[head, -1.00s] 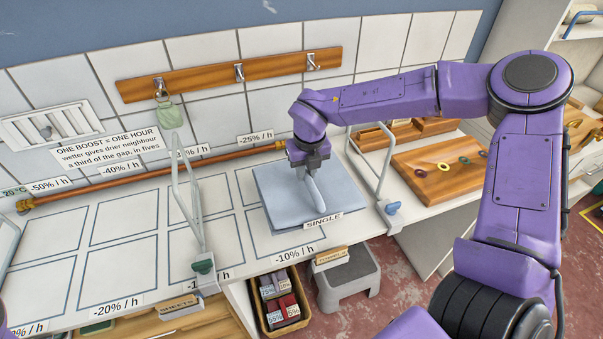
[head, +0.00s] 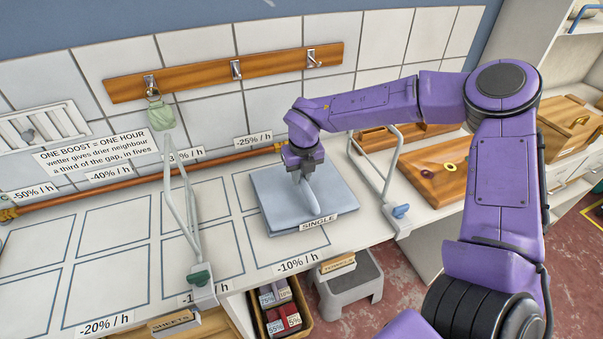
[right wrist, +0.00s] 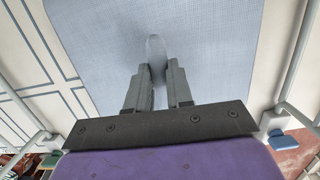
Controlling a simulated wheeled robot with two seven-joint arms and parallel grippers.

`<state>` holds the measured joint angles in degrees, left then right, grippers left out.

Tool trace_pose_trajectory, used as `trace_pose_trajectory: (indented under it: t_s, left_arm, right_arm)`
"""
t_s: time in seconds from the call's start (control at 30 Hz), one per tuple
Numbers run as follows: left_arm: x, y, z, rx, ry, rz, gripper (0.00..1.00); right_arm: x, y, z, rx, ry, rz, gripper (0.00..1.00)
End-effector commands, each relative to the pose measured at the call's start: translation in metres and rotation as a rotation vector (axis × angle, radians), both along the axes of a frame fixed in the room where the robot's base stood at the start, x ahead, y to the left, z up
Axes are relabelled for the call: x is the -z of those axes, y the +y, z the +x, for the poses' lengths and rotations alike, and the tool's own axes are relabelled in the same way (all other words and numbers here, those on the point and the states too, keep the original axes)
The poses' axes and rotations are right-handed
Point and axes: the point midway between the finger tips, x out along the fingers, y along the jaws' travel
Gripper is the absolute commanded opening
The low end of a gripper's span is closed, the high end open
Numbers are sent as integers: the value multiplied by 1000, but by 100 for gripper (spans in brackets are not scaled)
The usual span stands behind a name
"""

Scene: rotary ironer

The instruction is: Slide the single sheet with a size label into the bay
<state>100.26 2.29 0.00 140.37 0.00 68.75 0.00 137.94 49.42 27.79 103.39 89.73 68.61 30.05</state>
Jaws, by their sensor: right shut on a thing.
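The folded blue-grey sheet (head: 285,220) with a SINGLE label (head: 318,222) on its front edge lies flat on the white counter. It stands between two wire frames, the left one with a green foot (head: 201,275) and the right one with a blue foot (head: 401,211). Outlined bays are marked on the counter, and the sheet covers part of the outlines (head: 290,245) at the right end. My right gripper (head: 303,178) points down, shut on a raised ridge of the sheet. In the right wrist view the fingers (right wrist: 157,85) pinch this ridge. My left gripper is out of view.
Empty outlined bays (head: 110,235) lie to the left beyond the left wire frame (head: 178,200). A wooden board (head: 440,175) with rings lies to the right. A copper pipe (head: 130,180) runs along the back. A crate of small boxes (head: 280,310) and a grey stool (head: 350,282) stand below.

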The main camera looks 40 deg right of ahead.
Motion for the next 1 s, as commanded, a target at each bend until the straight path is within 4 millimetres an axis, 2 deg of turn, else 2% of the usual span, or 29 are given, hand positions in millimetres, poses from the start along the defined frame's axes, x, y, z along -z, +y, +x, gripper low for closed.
trace_pose_trajectory:
  t_s: [0.57, 0.6, 0.67, 1.0]
  left_arm:
    - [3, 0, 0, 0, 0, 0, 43]
    - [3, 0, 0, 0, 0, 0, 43]
    - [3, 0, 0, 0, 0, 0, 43]
    - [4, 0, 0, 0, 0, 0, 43]
  right_arm:
    - [4, 0, 0, 1, -1, 1, 0]
    - [3, 0, 0, 1, -2, 1, 30]
    - [3, -1, 0, 1, -2, 1, 50]
    - [1, -1, -1, 2, -1, 0, 51]
